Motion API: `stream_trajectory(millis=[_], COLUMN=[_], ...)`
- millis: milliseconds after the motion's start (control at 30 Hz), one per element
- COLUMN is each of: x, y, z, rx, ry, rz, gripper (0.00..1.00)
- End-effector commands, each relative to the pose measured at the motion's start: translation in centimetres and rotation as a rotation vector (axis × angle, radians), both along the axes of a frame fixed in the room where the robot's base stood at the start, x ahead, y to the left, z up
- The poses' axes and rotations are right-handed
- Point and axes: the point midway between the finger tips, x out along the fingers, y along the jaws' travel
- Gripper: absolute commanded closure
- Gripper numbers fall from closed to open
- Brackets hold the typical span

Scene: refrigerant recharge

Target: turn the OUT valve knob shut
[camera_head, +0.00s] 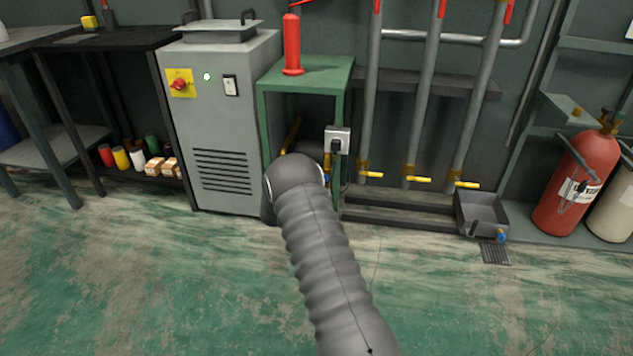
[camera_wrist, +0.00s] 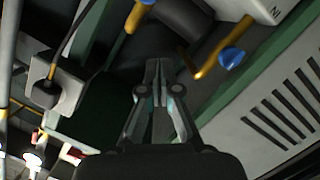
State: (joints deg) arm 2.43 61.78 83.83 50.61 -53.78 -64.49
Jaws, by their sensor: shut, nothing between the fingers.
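My gripper (camera_wrist: 158,66) is shut and empty in the wrist view, its fingers pointing up the picture. A blue knob (camera_wrist: 232,57) on a brass pipe is up and right of the fingertips, apart from them. A second brass fitting with a blue part (camera_wrist: 145,3) is cut off at the top edge. A pale plate (camera_wrist: 262,10) with a letter like N is near the right knob. I cannot tell which knob is the OUT valve.
The green stand (camera_head: 310,73) is close around the work area, with a grey vented cabinet (camera_head: 222,120) at its left. A socket box (camera_head: 337,139) with a plug is on its right; it also shows in the wrist view (camera_wrist: 65,100). The front floor is clear.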

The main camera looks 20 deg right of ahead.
Motion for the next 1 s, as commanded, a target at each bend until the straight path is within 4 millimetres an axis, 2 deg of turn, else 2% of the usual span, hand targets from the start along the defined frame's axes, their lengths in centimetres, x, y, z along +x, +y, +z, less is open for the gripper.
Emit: stream_trajectory(millis=[133,267,800,1000], x=[0.2,1.2,7.0,6.1], y=[-0.6,-1.6,-7.0,-8.3], z=[-0.8,-1.1,-2.6,-4.7], rx=[-0.016,-0.014,-0.014,-0.014], ry=[0.002,0.001,0.002,0.005], rz=[-0.015,-0.015,-0.015,-0.013], gripper=[1.00,1.00,1.00,1.00])
